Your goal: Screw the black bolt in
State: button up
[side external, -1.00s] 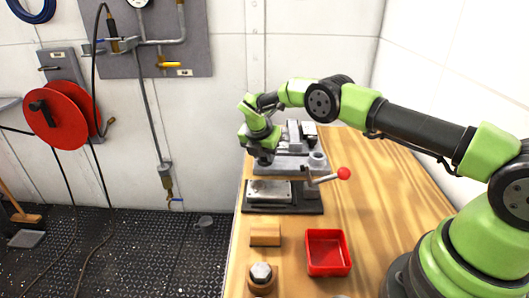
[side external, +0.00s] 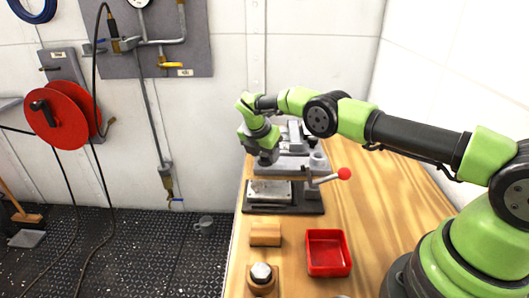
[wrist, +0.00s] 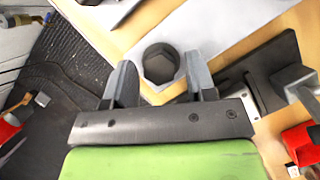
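In the wrist view a dark round part with a hexagonal centre (wrist: 160,63) shows between my two fingertips. It looks like a hex-headed bolt or a socket; I cannot tell which. My gripper (wrist: 160,82) has its fingers spread, with a visible gap on each side of this part. In the side view my gripper (side external: 267,158) points down near the grey fixture (side external: 290,168) at the far end of the bench. The fingertips and the dark part are not clear there.
A clamp with a red-knobbed lever (side external: 343,174) sits on a dark plate (side external: 314,207) in front of the fixture. A wooden block (side external: 265,235) and a red tray (side external: 327,270) are nearer.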

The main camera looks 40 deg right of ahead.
jog(key=shift+o, duration=0.2)
jog(key=v, duration=1)
jog(key=shift+f, duration=0.1)
jog(key=d+f+m+t+y, duration=0.1)
jog(key=f+m, duration=0.2)
jog(key=m, duration=0.5)
jog(key=d+f+m+t+y, duration=0.1)
jog(key=f+m, duration=0.2)
jog(key=m, duration=0.5)
jog(key=d+f+m+t+y, duration=0.1)
jog(key=d+f+m, duration=0.1)
jog(key=m, duration=0.6)
jog(key=shift+w+f, duration=0.35)
jog(key=shift+f, duration=0.3)
